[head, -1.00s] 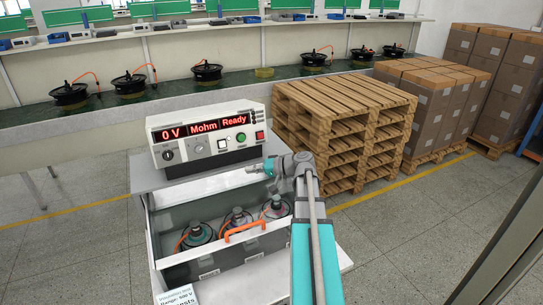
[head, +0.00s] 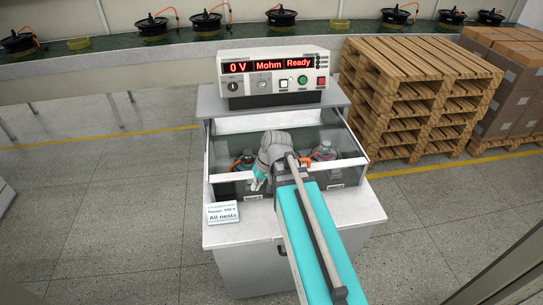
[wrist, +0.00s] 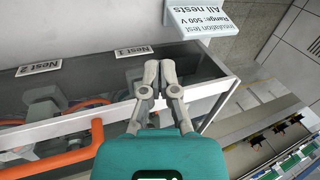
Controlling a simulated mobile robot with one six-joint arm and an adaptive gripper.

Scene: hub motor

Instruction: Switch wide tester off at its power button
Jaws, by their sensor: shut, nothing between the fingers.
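The wide tester (head: 262,96) stands on the back shelf of the station in the head view. Its red display is lit and reads 0 V, Mohm, Ready. Its front has a black knob (head: 233,86), a white button (head: 283,84), a green round button (head: 302,80) and a red square button (head: 321,82). The labels are too small to read. My gripper (wrist: 159,68) is shut and empty in the wrist view, over the near rim of the nest box, near the Nest 1 label (wrist: 134,51). It is below and in front of the tester, apart from it.
The glass-walled nest box (head: 355,163) with an orange handle (head: 316,143) stands below the tester, partly hidden by my arm. A sign reading All nests (head: 222,213) stands at the station's front left. Wooden pallets (head: 420,75) are stacked close on the right.

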